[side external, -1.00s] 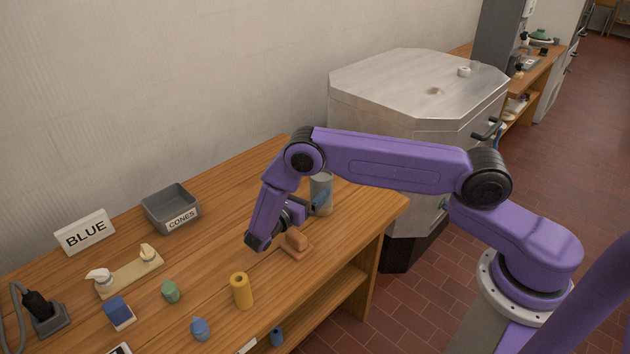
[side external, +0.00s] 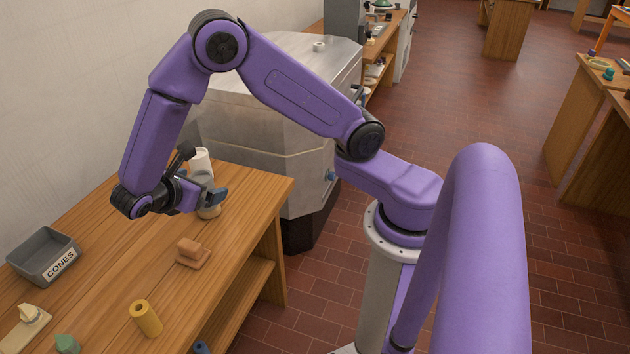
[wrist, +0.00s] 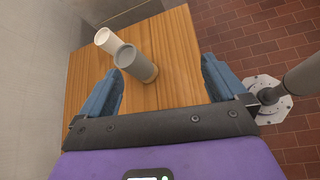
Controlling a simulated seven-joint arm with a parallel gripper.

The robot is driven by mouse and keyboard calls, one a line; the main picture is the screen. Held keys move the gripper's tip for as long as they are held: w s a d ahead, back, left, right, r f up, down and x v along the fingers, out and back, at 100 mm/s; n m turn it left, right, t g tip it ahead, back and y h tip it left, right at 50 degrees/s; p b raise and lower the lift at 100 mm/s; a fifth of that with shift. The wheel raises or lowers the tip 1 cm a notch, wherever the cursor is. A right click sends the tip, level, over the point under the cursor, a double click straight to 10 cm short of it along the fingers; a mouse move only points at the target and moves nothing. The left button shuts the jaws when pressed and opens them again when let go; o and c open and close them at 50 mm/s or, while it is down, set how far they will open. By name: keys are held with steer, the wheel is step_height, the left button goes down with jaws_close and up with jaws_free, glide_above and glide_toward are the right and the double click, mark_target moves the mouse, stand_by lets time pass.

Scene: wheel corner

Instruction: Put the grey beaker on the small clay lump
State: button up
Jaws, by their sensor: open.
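The grey beaker (wrist: 135,62) stands on the wooden table. In the wrist view it is between my finger lines, nearer the left finger, with clear space to the right one. In the side view my gripper (side external: 206,191) is open in front of the beaker and hides much of it; a tan lower part (side external: 210,212) shows below. I cannot tell whether the fingers touch it.
A white cylinder (wrist: 106,40) stands close behind the beaker; it also shows in the side view (side external: 200,160). A yellow cylinder (side external: 146,318), a grey CONES bin (side external: 44,256) and a green piece (side external: 67,344) are on the table. The table's right edge is close to the beaker.

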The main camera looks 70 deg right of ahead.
steer(key=s+r+m+y, duration=0.2)
steer(key=s+r+y, duration=0.2)
steer(key=s, duration=0.9)
steer(key=s+r+m+g+y, duration=0.1)
steer(key=s+r+m+y, duration=0.1)
steer(key=s+y, duration=0.5)
steer(key=s+d+r, duration=0.1)
steer(key=s, duration=0.4)
steer(key=shift+s+r+y, duration=0.3)
steer(key=shift+s+r, duration=0.1)
